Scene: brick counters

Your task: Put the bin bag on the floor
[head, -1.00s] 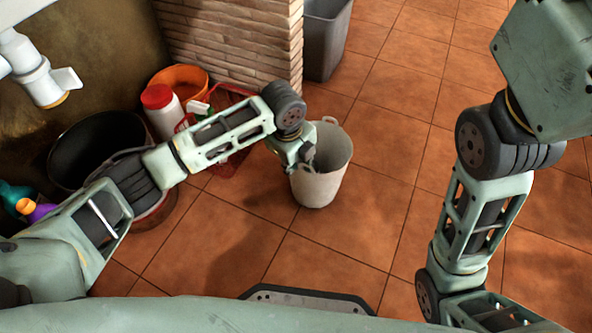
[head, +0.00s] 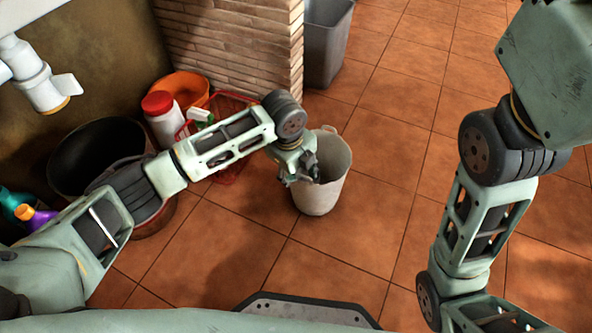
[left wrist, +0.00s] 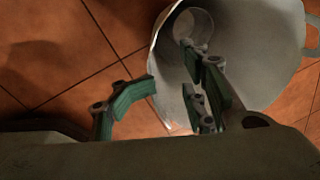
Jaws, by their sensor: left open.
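A pale, bucket-like container (head: 326,192) with side loops stands upright on the tiled floor; it may be the bin bag, as nothing else looks like one. In the left wrist view the container (left wrist: 262,40) is seen into from above, with a round pale shape inside. My left gripper (head: 302,174) is open at its left rim. In the left wrist view the open fingers of my left gripper (left wrist: 165,98) straddle the rim, one outside and the others over the inside. I cannot tell whether they touch it. My right arm shows at the right; its gripper is out of view.
A grey bin (head: 328,45) stands beyond the brick wall corner (head: 240,45). At left are a black tub (head: 85,155), a white bottle with a red cap (head: 165,120), an orange bucket (head: 190,82) and a red basket (head: 235,100). Floor (head: 390,130) right of the container is clear.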

